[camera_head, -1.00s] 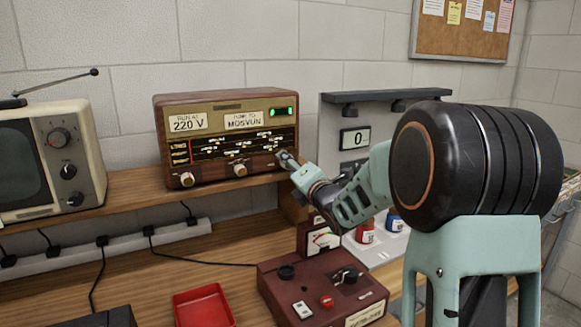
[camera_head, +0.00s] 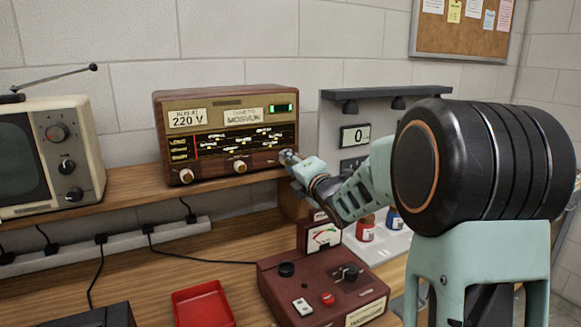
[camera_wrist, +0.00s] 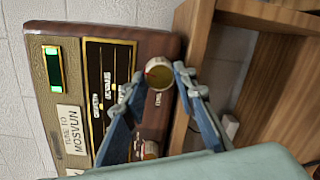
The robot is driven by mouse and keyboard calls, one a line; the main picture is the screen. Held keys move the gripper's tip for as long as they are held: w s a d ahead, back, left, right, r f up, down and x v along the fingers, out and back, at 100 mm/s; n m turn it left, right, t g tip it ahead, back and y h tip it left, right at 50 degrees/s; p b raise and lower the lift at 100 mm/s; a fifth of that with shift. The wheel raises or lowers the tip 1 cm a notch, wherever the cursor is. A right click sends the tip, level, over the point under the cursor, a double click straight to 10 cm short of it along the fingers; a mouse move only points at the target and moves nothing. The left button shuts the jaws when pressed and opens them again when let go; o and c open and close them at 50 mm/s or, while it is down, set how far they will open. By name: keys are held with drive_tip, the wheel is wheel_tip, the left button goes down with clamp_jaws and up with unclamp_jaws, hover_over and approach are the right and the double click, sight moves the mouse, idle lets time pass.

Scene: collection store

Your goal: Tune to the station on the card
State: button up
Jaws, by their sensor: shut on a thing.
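A brown wooden radio (camera_head: 165,140) stands on the shelf. Its dark dial (camera_head: 245,141) has several small station names and a red line near its left end. The card (camera_head: 243,116) on its front reads "TUNE TO MOSVUN"; it also shows sideways in the wrist view (camera_wrist: 70,137). A green light (camera_head: 282,107) glows at the top right. My gripper (camera_head: 288,156) is at the radio's right end. In the wrist view, my gripper's fingers (camera_wrist: 158,80) are shut on the right-hand knob (camera_wrist: 159,70), one on each side. A red mark shows on the knob.
Another card (camera_head: 187,118) reads "220 V". Two more knobs, the left (camera_head: 187,177) and the middle (camera_head: 240,167), are free. A television (camera_head: 50,145) stands left. Below are a dark red supply box with a meter (camera_head: 320,237) and a red tray (camera_head: 203,305). A grey panel stands behind my arm.

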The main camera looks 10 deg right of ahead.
drive_tip(key=shift+w+d+r+m+g+y+p, duration=0.15)
drive_tip(key=shift+m+y+p, duration=0.4)
drive_tip(key=shift+m+p, duration=3.5)
drive_tip(key=shift+s+d+f+m+g+y+p, duration=0.15)
drive_tip(key=shift+m+y+p, duration=0.7)
drive_tip(key=shift+m, duration=5.9)
drive_tip(key=shift+w+d+r+m+y+p, duration=0.2)
drive_tip(key=shift+m+p, duration=2.8)
drive_tip(key=shift+m, duration=2.4)
drive_tip(key=o, duration=1.2)
drive_tip(key=shift+f, duration=0.1)
drive_tip(key=shift+c, duration=0.2)
